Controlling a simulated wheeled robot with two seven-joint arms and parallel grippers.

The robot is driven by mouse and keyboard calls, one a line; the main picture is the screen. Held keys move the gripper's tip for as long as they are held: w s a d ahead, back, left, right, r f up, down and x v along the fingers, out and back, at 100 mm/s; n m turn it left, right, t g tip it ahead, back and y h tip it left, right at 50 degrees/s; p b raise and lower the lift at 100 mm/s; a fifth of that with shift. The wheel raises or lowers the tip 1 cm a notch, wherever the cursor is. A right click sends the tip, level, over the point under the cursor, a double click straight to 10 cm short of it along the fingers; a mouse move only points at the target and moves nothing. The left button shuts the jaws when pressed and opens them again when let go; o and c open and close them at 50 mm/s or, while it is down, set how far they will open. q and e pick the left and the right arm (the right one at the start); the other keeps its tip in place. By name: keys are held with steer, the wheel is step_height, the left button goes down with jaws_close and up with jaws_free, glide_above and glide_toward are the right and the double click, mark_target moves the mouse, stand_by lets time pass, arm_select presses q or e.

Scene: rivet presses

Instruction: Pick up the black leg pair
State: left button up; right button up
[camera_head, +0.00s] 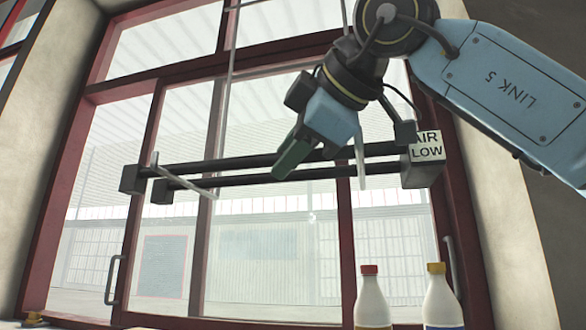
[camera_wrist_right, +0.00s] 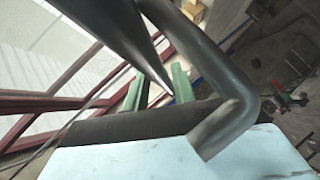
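The black leg pair (camera_head: 240,177) is two long, nearly parallel dark bars with blocks at their ends, raised in front of the window. My right gripper (camera_head: 290,155) is at the middle of the bars, its green fingers overlapping them in the head view. In the right wrist view the green fingers (camera_wrist_right: 157,90) stand a little apart. A dark bar (camera_wrist_right: 110,35) runs down to the space between them. Whether the fingers press on it cannot be told. My left gripper is not in view.
A grey hooked rod (camera_head: 190,186) crosses the bars at the left; another (camera_head: 361,165) is close right of my gripper. A thin upright pole (camera_head: 228,90) stands near. Two bottles, red-capped (camera_head: 371,300) and yellow-capped (camera_head: 441,300), stand below. An AIR LOW sign (camera_head: 428,145) is at the right end.

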jaws_close()
steer(key=shift+r, duration=0.1)
steer(key=shift+r, duration=0.15)
steer(key=shift+r, duration=0.65)
step_height(320, 180, up, 8)
steer(key=p, duration=0.2)
steer(key=shift+r+p, duration=0.15)
steer(key=shift+p, duration=0.15)
